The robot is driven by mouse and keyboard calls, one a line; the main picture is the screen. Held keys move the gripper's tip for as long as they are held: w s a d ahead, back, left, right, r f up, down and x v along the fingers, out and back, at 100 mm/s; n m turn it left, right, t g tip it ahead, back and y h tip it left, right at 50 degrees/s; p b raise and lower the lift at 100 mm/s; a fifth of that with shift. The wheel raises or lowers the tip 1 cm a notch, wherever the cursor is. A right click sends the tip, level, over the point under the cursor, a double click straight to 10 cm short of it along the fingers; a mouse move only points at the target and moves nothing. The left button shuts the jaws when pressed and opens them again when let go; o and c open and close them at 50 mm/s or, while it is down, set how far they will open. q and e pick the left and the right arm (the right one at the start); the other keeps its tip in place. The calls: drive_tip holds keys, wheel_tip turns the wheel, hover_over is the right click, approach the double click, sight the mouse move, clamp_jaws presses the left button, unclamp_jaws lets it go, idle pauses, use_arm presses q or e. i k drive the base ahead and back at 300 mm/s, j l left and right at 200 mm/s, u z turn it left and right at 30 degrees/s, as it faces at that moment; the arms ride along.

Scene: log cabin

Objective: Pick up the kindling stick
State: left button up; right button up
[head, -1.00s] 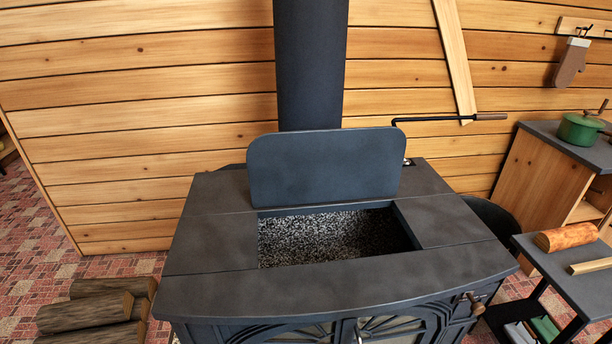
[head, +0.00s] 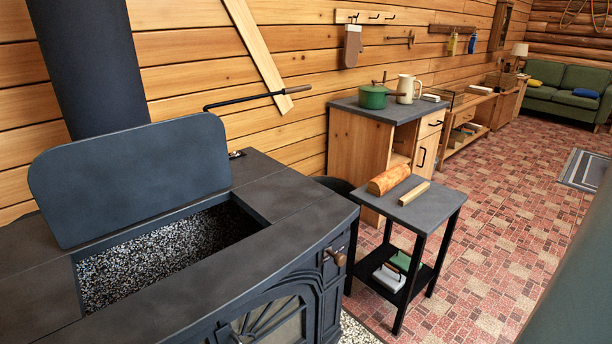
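The kindling stick (head: 414,193) is a short, pale, square-cut piece of wood. It lies flat on the dark top of a small black side table (head: 438,202), to the right of the stove. An orange-brown split log (head: 389,179) lies just left of it on the same top, a small gap apart. Neither of my grippers shows in the head view.
The black stove (head: 290,240) with its lid (head: 130,180) raised fills the left. A wooden cabinet (head: 352,150) with a green pot (head: 372,97) and a cream jug (head: 405,90) stands behind the table. Tiled floor (head: 480,260) is open right of the table.

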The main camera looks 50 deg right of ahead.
sight(419, 189)
drive_tip(key=z, duration=2.45)
drive_tip(key=i+l, duration=0.15)
